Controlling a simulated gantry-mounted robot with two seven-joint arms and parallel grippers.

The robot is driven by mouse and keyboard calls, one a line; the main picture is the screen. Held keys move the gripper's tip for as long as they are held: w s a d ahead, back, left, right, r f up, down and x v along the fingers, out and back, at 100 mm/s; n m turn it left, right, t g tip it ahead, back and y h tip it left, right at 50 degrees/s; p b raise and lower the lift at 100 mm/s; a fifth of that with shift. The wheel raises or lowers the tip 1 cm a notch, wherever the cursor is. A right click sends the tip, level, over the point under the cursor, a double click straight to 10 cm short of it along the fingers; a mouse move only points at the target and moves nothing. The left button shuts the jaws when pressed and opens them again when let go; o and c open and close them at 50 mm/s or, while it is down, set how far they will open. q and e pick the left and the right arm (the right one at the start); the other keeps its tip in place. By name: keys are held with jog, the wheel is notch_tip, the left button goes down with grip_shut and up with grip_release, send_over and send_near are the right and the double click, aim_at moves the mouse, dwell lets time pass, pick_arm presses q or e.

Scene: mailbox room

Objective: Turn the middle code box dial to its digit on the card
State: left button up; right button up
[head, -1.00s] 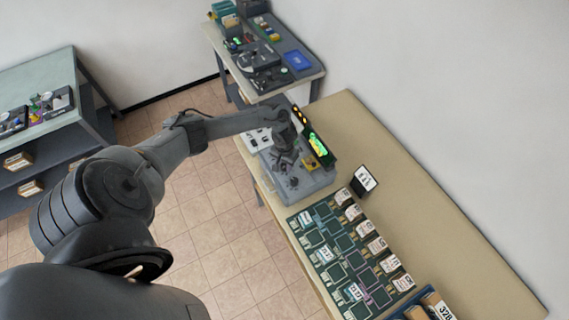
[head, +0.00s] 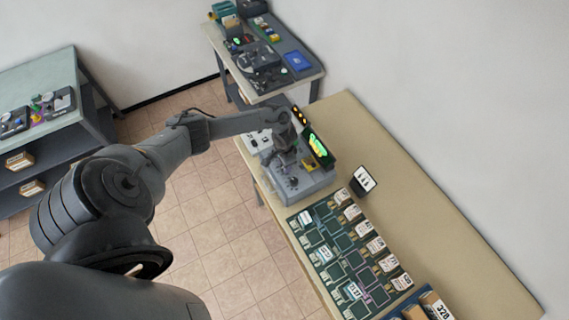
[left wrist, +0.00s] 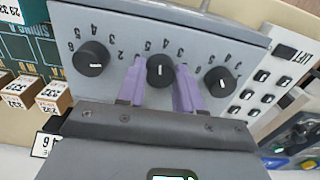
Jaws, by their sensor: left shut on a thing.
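The grey code box (head: 318,184) stands at the far end of the long table. In the left wrist view its panel (left wrist: 190,22) shows three black dials in a row, with digits around them upside down. My left gripper (left wrist: 160,86) has its purple fingers on both sides of the middle dial (left wrist: 160,70) and is shut on it. The dial's white mark is roughly vertical in that view. The outer dials (left wrist: 91,58) and (left wrist: 220,81) are free. A small white card (head: 364,179) stands on the table beside the box; its writing is too small to read. My right gripper is not in view.
A green board (head: 337,270) with several labelled blocks lies nearer on the table. A lit green display (head: 319,146) stands behind the box. A white switch panel (left wrist: 275,85) sits beside the box. The table's right side is bare.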

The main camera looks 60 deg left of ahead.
pick_arm(q)
jog(key=shift+m, duration=1.1)
jog(key=o, duration=1)
jog(key=shift+o, duration=0.2)
jog(key=shift+r, duration=0.15)
notch_tip(320, 180, up, 11)
jog(key=shift+f, duration=0.2)
